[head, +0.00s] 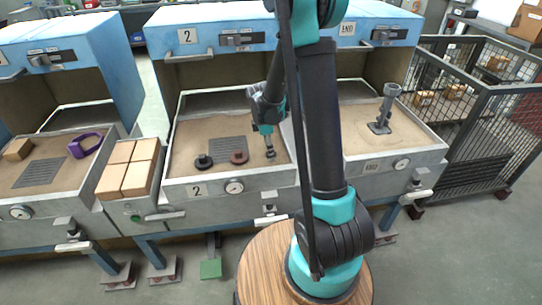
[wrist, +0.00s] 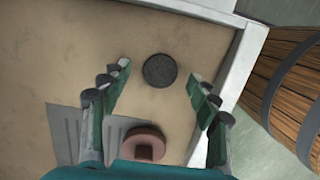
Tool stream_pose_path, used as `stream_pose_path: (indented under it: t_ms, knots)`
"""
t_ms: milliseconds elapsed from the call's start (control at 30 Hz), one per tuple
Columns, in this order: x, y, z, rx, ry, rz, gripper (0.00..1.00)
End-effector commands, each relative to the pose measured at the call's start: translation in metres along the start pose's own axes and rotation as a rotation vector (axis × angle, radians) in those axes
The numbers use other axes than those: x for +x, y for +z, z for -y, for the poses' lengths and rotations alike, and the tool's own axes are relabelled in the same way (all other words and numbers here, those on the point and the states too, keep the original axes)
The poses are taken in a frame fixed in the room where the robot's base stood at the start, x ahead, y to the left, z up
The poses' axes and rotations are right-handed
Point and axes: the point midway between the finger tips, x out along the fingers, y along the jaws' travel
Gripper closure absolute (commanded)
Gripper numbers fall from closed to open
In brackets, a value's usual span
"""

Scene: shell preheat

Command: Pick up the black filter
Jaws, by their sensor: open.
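A dark, speckled round disc (wrist: 160,70), which looks like the black filter, lies on the sandy bed of station 2. It also shows in the head view (head: 271,155), just below my gripper (head: 268,142). My gripper points down over the bed, open and empty. In the wrist view the disc appears between the fingertips, slightly beyond them; the exact height gap cannot be told. A separate black knobbed piece (head: 203,161) sits left of the grate on the same bed.
A red-brown knobbed piece (head: 239,157) lies close by, at the grate (head: 228,147); it also shows in the wrist view (wrist: 145,142). The bed's pale raised rim (wrist: 237,65) is near the disc. A grey upright part (head: 382,115) stands on the END bed.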

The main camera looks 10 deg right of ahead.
Motion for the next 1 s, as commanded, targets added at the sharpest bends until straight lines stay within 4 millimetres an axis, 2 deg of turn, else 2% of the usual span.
stream_pose_path:
  t_ms: [100,367,700,1000]
  knots:
    - [0.0093,0.0003,-0.0001,0.000,0.000,0.000,0.39]
    - [0.0113,0.0003,0.0003,0.000,0.000,0.000,0.39]
    - [0.0111,0.0002,0.0002,0.000,0.000,0.000,0.79]
    - [0.0103,0.0003,0.0002,0.000,0.000,0.000,0.79]
